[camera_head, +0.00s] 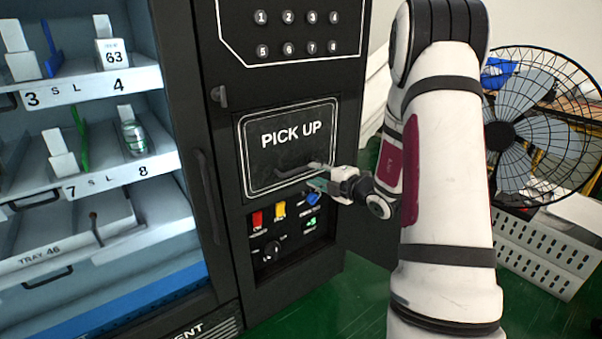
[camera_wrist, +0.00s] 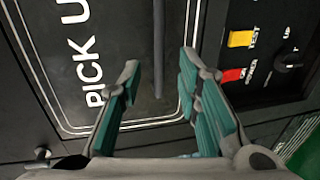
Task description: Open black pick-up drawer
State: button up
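The black pick-up drawer (camera_head: 288,141) is a flat panel with white "PICK UP" lettering in the front of the vending machine. It looks shut, flush with the machine. Its dark bar handle (camera_head: 297,170) runs along the lower part. The drawer (camera_wrist: 70,50) also fills the left of the wrist view, with the handle (camera_wrist: 159,45) running down from the top edge. My gripper (camera_head: 318,184) is at the handle's right end in the head view. In the wrist view my gripper (camera_wrist: 160,80) is open, its teal-padded fingers on either side of the handle's line. I cannot tell if they touch it.
Below the drawer is a control panel with a red switch (camera_head: 258,219), a yellow switch (camera_head: 280,210) and a black knob (camera_head: 271,250). Lit shelves (camera_head: 95,175) stand left. A fan (camera_head: 540,120) and a white crate (camera_head: 545,250) stand right. Green floor shows below.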

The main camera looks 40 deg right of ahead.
aim_at(303, 169)
jog(key=b+x, duration=0.1)
jog(key=x, duration=0.7)
jog(key=shift+r, duration=0.1)
jog(key=shift+s, duration=0.1)
grip_shut()
